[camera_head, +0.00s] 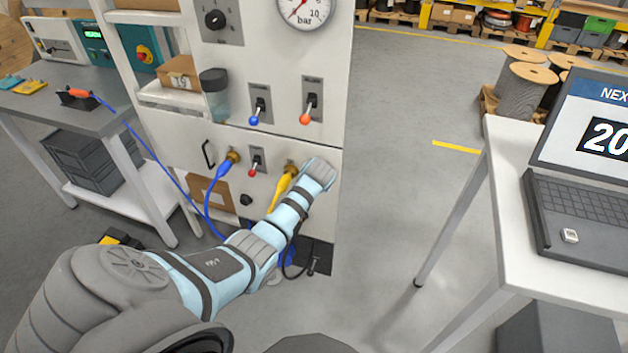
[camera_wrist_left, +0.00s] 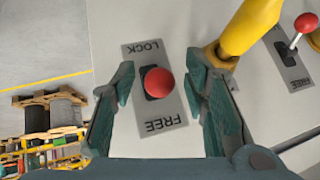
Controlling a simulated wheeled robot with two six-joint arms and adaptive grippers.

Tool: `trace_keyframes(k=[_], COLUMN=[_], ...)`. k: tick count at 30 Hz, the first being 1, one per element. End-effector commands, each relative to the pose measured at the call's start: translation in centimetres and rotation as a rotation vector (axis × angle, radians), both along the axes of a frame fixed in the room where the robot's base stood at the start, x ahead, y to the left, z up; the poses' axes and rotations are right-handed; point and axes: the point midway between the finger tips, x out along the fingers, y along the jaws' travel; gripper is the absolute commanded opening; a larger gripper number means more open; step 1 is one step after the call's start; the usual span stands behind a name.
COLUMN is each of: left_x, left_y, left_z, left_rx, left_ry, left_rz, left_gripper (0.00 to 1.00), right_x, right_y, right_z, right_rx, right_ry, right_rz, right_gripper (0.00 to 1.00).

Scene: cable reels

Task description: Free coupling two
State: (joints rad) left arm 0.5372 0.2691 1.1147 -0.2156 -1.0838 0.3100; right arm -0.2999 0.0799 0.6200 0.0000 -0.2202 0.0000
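The grey panel (camera_head: 265,80) carries a yellow-hosed coupling (camera_head: 288,176), which shows large beside my fingers in the left wrist view (camera_wrist_left: 240,35). Next to it a lever with a red knob (camera_wrist_left: 158,82) sits on a grey plate (camera_wrist_left: 160,122) marked LOCK and FREE, upside down in that view. My left gripper (camera_wrist_left: 160,88) is open, with one finger on each side of the knob and visible gaps. The knob faces the camera and hides its stem, so I cannot tell its exact setting. In the head view my left wrist covers this lever. My right gripper is out of view.
A blue-hosed coupling (camera_head: 230,160) and another red-knobbed lever (camera_head: 254,163) are left of the yellow one. Blue-knobbed (camera_head: 255,117) and orange-knobbed (camera_head: 306,115) levers sit above.

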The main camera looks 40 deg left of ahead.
Motion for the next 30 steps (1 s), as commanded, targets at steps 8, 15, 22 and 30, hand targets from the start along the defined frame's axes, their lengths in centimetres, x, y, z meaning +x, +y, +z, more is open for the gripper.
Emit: trace_keyframes(k=[8, 15, 22, 30], left_x=[-0.2, -2.6, -5.3, -5.9], left_y=[-0.2, -2.5, -4.9, -5.3], left_z=[0.2, 4.1, 8.2, 9.0], left_rx=[-0.001, 0.000, -0.002, -0.001], left_ry=[0.002, -0.004, 0.000, 0.002], left_rz=[0.001, -0.001, -0.001, 0.001], left_gripper=[0.41, 0.41, 0.41, 0.41], right_x=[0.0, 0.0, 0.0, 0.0], right_y=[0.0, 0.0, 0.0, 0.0], right_z=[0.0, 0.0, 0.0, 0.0], right_rx=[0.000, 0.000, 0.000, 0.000], right_ry=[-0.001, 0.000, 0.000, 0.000], right_rz=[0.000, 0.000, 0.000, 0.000], right_gripper=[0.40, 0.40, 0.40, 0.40])
